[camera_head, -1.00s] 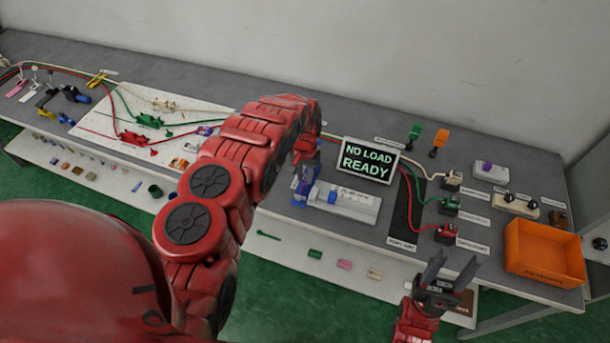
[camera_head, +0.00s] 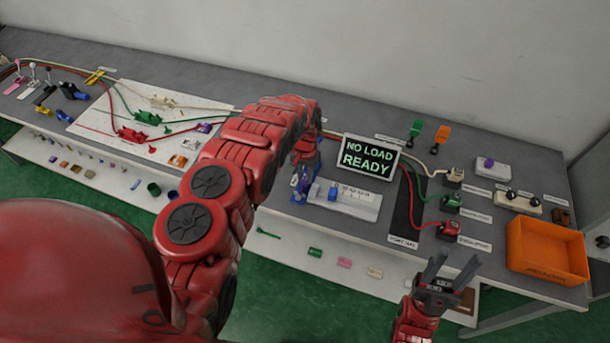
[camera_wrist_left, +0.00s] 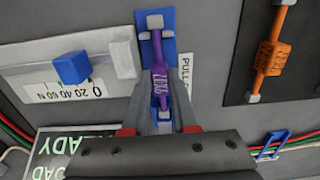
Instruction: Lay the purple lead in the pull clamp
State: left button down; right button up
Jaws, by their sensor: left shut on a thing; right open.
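My left gripper (camera_wrist_left: 160,103) is shut on the purple lead (camera_wrist_left: 157,52), gripping its labelled middle. In the left wrist view the lead lies lengthwise over the blue pull clamp (camera_wrist_left: 169,48). Its far end is at the clamp's grey blocks. I cannot tell whether the lead is seated or just above the clamp. A partly hidden label reading "PULL" is beside it. In the head view my left gripper (camera_head: 303,184) is at the left end of the force gauge, with the lead mostly hidden. My right gripper (camera_head: 450,270) is open and empty in front of the table edge.
The white gauge (camera_head: 357,202) with a blue slider (camera_wrist_left: 72,67) is beside the clamp. An orange lead (camera_wrist_left: 272,55) lies on a black plate. The screen (camera_head: 369,158) reads "NO LOAD READY". An orange bin (camera_head: 546,268) stands at the right.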

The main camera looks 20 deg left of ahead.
pick_arm(q)
jog(key=c, duration=0.8)
grip_release()
jog(key=shift+o, duration=0.9)
jog(key=shift+o, duration=1.2)
jog(key=shift+c, duration=0.2)
